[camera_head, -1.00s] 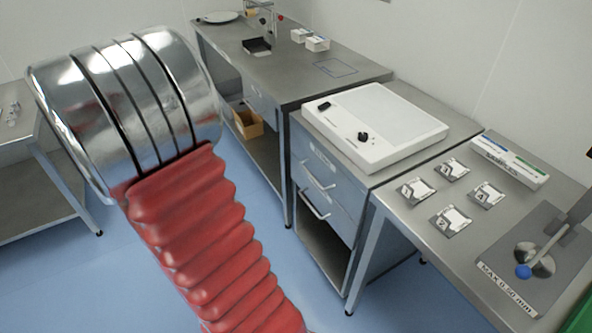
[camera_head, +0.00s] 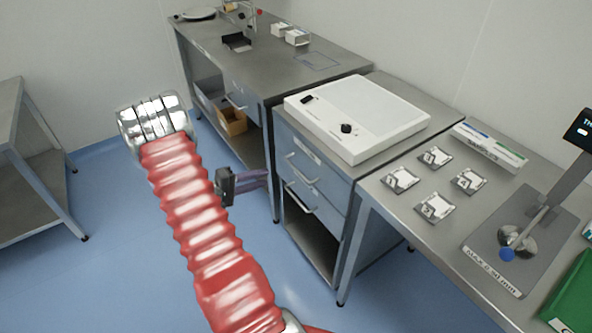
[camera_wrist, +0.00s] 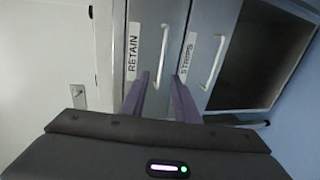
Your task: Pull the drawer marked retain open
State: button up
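The drawer marked RETAIN (camera_wrist: 148,25) shows in the wrist view with its label and a pale bar handle (camera_wrist: 162,56). It is the upper drawer (camera_head: 315,171) of the cabinet under the white light box, and it looks shut. The STRIPS drawer (camera_wrist: 203,22), with its own handle (camera_wrist: 216,62), is just below it. My gripper (camera_head: 267,178) is in front of the cabinet, with its purple fingers pointing at the drawers. In the wrist view the fingers (camera_wrist: 160,77) are apart, with the RETAIN handle appearing between them. I cannot tell whether they touch it.
An open shelf space (camera_head: 309,240) lies below the drawers. The white light box (camera_head: 358,112) stands on top. A bench with sample cards (camera_head: 435,205) and a gauge is at the right. Another bench (camera_head: 285,65) is behind. The blue floor (camera_head: 110,225) at the left is clear.

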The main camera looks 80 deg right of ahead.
aim_at(295, 169)
jog(key=shift+s+d+f, duration=0.35)
jog(key=shift+d+f, duration=0.1)
jog(key=shift+f, duration=0.25)
jog(key=shift+s+d, duration=0.1)
jog(key=x, duration=1.3)
jog(key=shift+s+d, duration=0.15)
jog(key=shift+d, duration=0.15)
grip_shut()
